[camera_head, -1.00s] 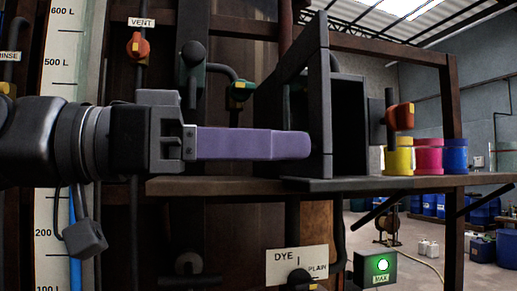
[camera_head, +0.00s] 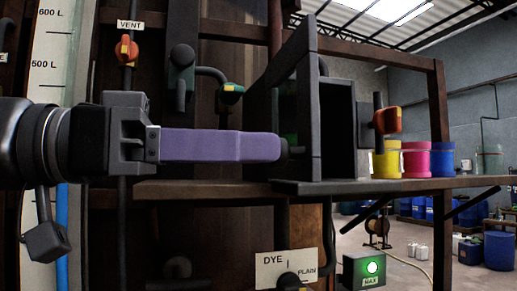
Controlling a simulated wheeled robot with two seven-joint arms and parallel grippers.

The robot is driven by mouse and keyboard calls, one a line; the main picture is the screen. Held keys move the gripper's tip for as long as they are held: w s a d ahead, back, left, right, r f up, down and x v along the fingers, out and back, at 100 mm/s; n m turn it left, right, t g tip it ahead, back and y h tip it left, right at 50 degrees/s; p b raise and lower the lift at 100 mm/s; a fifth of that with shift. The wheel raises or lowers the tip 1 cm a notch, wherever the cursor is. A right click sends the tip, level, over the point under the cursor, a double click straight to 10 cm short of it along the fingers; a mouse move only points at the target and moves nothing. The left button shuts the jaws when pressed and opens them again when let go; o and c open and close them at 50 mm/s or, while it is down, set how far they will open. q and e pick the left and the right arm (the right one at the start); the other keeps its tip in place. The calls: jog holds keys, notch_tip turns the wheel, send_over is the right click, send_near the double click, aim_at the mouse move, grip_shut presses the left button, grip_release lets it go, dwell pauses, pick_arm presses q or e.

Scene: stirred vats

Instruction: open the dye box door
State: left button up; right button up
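The dye box (camera_head: 338,125) is a dark grey box on the wooden shelf, right of centre. A tall dark door-like panel (camera_head: 309,105) stands at its near side. The frame does not clearly show how far the door is open. A short dark knob (camera_head: 292,152) sticks out from the panel towards the left. My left gripper (camera_head: 278,147) comes in from the left, level, its purple fingers pointing at the panel. Its tips are beside the knob. The fingers are side-on and overlap, so their gap is hidden. My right gripper is out of view.
Yellow (camera_head: 386,164), pink (camera_head: 416,163) and blue (camera_head: 442,162) pots stand on the shelf (camera_head: 385,186) to the right. An orange-handled valve (camera_head: 388,120) is beside the box. Pipes and an orange VENT valve (camera_head: 127,50) are behind. A DYE/PLAIN dial (camera_head: 288,280) is below.

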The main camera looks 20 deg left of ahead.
pick_arm(q)
jog(key=v, duration=0.6)
dwell(0.4)
